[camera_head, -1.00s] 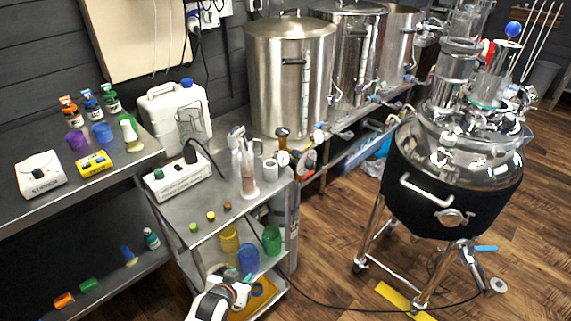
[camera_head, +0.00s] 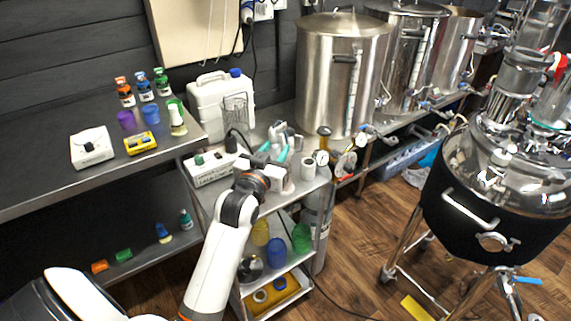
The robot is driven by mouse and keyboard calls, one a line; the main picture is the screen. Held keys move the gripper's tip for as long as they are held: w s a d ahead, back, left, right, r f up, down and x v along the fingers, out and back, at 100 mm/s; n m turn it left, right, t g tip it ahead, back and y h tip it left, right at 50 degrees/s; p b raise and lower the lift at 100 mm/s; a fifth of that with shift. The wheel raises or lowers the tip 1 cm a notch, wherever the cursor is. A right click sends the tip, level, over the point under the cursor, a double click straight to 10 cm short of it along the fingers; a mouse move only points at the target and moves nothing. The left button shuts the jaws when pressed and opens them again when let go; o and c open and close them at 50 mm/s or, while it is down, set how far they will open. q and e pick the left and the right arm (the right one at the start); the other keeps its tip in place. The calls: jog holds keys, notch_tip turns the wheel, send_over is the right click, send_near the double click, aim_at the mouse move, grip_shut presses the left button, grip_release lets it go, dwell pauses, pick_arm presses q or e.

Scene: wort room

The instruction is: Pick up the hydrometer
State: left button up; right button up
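My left gripper (camera_head: 274,150) reaches over the top of the small steel cart from below. Its two teal fingers stand apart and point away from me, with no object clearly held between them. A clear upright jar with slender light-coloured instruments (camera_head: 279,131) stands just behind and right of the fingers. The gripper hides most of the jar. I cannot tell for certain which of these slender pieces is the hydrometer, or whether a finger touches it. My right gripper is not in view.
A white labelled box (camera_head: 213,169) is left of the gripper, and a white cup (camera_head: 308,169) is right of it. A white jug (camera_head: 221,105) and a steel kettle (camera_head: 340,75) stand behind. Coloured jars, including a blue one (camera_head: 277,251), fill the lower shelf.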

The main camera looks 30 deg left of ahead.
aim_at(281, 142)
pick_arm(q)
jog(key=x, duration=0.5)
jog(key=p+x, duration=0.1)
jog(key=x, duration=0.1)
jog(key=shift+w+a+f, duration=0.15)
jog(key=shift+w+f, duration=0.1)
jog(key=shift+f, duration=0.05)
jog(key=shift+c, duration=0.4)
grip_shut()
